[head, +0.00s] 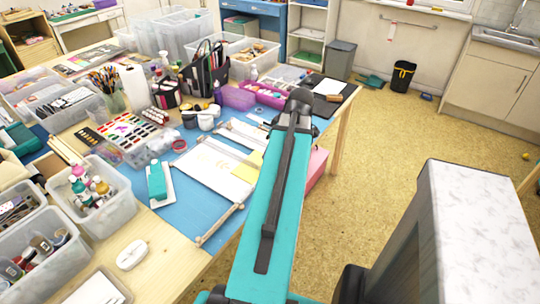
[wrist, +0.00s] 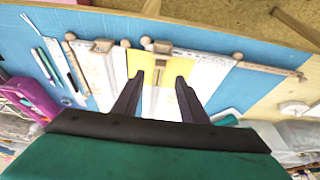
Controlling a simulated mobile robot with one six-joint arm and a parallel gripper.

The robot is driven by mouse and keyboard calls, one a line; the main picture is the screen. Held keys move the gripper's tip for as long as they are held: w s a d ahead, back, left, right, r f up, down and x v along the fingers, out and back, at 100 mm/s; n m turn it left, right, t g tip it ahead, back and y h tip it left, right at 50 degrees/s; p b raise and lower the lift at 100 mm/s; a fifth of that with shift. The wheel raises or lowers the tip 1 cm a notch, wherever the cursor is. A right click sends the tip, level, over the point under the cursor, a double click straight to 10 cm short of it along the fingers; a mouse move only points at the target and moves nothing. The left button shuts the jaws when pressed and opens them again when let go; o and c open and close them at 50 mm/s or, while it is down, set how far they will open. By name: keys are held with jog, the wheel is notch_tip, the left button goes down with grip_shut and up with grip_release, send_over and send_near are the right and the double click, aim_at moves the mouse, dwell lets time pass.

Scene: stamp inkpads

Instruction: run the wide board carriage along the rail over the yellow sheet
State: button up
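The yellow sheet (head: 247,167) lies on the blue mat, partly covered by my arm in the head view. It also shows in the wrist view (wrist: 138,62), between two white boards. The wide white board (head: 203,165) lies flat to the left of it, and appears right of my fingers in the wrist view (wrist: 208,70). A wooden rail (head: 222,223) with round knobs runs near the table edge; part shows in the wrist view (wrist: 268,68). My gripper (wrist: 160,82) is open above the sheet and boards. A small block (wrist: 161,63) shows between its fingers; contact is unclear.
A second white board (wrist: 95,70) lies on the other side of the sheet. A teal block (head: 156,183) stands on a white pad. Plastic tubs, a paint tray (head: 128,132) and a purple box (head: 238,97) crowd the table. The blue mat (head: 202,210) is bare near the rail.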

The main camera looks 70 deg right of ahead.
jog(key=v, duration=0.6)
jog(key=shift+b, duration=0.3)
jog(key=shift+s, duration=0.1)
